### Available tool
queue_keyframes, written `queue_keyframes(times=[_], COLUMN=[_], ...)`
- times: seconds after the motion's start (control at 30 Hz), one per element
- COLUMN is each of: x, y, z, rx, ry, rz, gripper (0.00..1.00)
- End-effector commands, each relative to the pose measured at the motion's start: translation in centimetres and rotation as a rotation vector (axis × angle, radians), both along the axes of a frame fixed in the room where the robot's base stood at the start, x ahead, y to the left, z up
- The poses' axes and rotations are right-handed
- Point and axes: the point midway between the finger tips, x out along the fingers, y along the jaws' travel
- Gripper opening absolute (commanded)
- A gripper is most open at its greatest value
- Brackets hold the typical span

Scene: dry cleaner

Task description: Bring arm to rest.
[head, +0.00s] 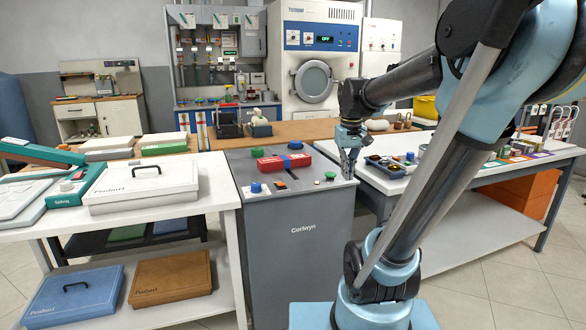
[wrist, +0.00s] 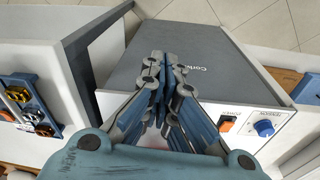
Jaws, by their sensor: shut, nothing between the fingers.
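My gripper (head: 349,160) hangs from my raised blue and black arm, pointing down near the right edge of the grey Corteyn cabinet (head: 291,255). In the wrist view my gripper (wrist: 162,60) has its fingertips together with nothing between them. The cabinet's grey front (wrist: 185,62) shows beyond the fingers. My arm is bent, rising from its base and reaching over toward the cabinet. It hides part of the right-hand table in the head view.
The cabinet top carries a red case (head: 284,162), a blue knob (head: 256,188) and a green button (head: 330,176). A white table (head: 225,190) with cases stands left. A right table (head: 440,187) holds a tray of small parts (head: 388,167). Open floor lies in front.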

Motion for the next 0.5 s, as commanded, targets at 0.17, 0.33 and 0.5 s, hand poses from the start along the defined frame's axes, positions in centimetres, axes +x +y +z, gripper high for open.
queue_keyframes(times=[0.17,0.33,0.5], x=[-5.0,-9.1,-12.8], y=[-0.6,-1.0,-1.3], z=[-3.3,-6.8,-10.6], rx=[0.011,0.021,0.031], ry=[-0.018,-0.037,-0.054], rz=[-0.041,-0.078,-0.116], gripper=[0.0,0.0,0.0])
